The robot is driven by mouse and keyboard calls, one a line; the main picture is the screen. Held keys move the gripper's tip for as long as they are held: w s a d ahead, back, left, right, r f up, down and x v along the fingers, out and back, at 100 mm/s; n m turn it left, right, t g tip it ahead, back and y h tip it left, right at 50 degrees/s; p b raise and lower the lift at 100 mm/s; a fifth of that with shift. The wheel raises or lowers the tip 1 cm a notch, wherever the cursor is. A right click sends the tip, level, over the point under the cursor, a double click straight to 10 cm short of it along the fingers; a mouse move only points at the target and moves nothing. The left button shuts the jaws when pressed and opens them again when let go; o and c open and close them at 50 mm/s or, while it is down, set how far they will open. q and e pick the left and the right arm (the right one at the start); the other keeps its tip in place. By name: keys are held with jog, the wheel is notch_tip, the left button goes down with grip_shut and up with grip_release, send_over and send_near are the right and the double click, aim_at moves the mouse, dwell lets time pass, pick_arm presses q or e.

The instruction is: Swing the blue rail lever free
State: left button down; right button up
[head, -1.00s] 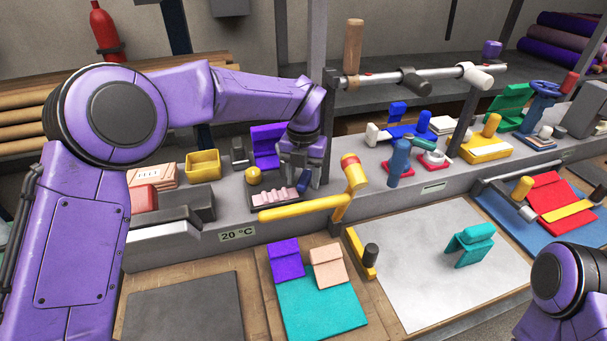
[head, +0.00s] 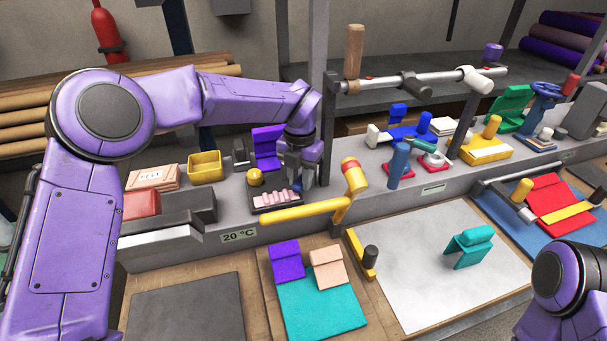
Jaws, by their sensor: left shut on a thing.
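A small blue lever (head: 297,187) shows low between the fingers of my left gripper (head: 296,178). It stands at the right end of a dark block with pink ridged pieces (head: 277,199) on the grey bench ledge. My left gripper points down and is shut on the lever; its fingers hide much of it. Only a purple joint of my right arm shows at the lower right, and its gripper is out of the picture.
A grey post (head: 325,120), purple folded piece (head: 268,142) and yellow ball (head: 254,177) are close by. A blue post (head: 400,160) stands further right.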

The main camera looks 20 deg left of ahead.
pick_arm(q)
jog(key=shift+w+a+r+m+p, duration=0.2)
jog(key=shift+a+m+p, duration=0.45)
jog(key=shift+m+p, duration=0.5)
jog(key=shift+w+a+m+p, duration=0.1)
jog(key=shift+a+m+p, duration=0.15)
jog(key=shift+m, duration=0.4)
jog(key=c, duration=0.9)
grip_release()
jog(key=shift+d, duration=0.15)
